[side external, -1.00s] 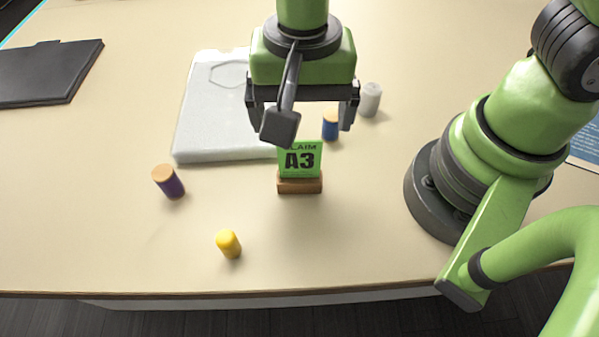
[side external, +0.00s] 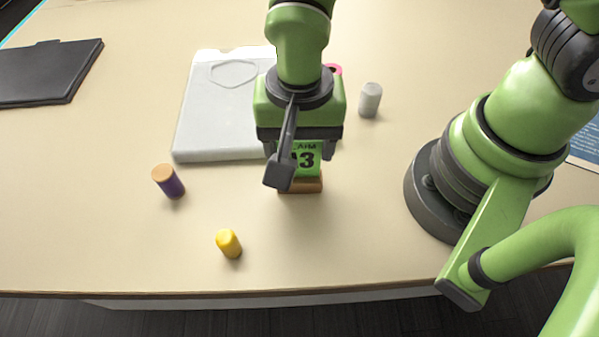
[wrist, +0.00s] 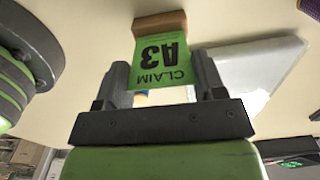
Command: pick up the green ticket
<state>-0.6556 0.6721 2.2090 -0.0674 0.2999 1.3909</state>
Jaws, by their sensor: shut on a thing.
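The green ticket (side external: 308,162), printed CLAIM A3, stands upright in a small wooden block (side external: 302,186) on the table. My gripper (side external: 300,153) is lowered over the ticket from above and shut on it, with one finger at each side edge. The wrist camera's dark mount partly hides the ticket's left side in the side view. In the wrist view the ticket (wrist: 160,62) shows between the fingers, its lower end at the wooden block (wrist: 158,22).
A pale grey slab (side external: 212,115) lies just behind and left. A purple spool (side external: 169,182) and a yellow spool (side external: 229,243) stand to the left and front. A grey spool (side external: 370,99) stands behind right. A dark folder (side external: 45,72) lies far left. The front table is mostly clear.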

